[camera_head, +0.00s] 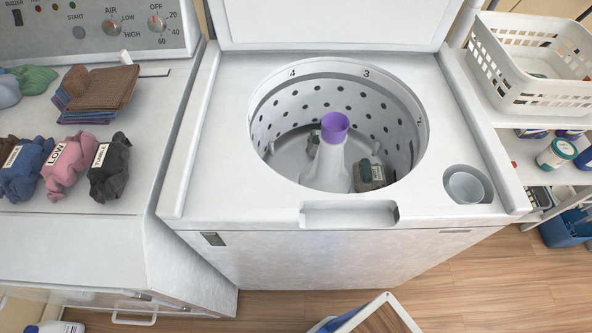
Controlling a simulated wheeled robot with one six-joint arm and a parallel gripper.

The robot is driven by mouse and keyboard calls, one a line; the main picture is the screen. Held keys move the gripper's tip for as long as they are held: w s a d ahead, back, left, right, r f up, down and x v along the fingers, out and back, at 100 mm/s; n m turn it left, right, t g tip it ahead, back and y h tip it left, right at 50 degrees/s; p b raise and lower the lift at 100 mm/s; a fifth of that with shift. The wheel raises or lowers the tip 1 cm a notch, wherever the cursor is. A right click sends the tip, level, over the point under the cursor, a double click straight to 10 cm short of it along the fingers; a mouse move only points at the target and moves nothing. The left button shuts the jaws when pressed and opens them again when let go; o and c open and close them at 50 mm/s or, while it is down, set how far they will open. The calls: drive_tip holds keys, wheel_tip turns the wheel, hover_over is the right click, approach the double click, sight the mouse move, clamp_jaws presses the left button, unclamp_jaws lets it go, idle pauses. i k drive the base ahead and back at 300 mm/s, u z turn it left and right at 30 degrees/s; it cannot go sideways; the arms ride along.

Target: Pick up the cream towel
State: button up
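No towel that is clearly cream shows in the head view. Inside the open washer drum (405,125), a khaki and dark green cloth bundle (375,170) with a small label lies right of the white agitator (328,167), which has a purple top. A smaller greyish-beige bundle (313,142) lies behind the agitator on its left and is partly hidden by it. I cannot tell whether either is the cream towel. The near part of the drum floor is hidden by the rim. My gripper is not in view.
Left, the dryer top holds labelled pink (68,166), blue (27,170) and black (109,168) bundles and folded brown cloths (101,88). Right, a white basket (530,90) stands on a shelf. The washer lid (335,22) is raised. A framed item (375,318) stands at the bottom edge.

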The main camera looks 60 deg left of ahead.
sight(368, 176)
drive_tip(key=u, duration=1.85)
drive_tip(key=k, duration=0.5)
drive_tip(key=z, duration=0.45)
drive_tip(key=i, duration=0.85)
drive_tip(key=u, duration=0.1)
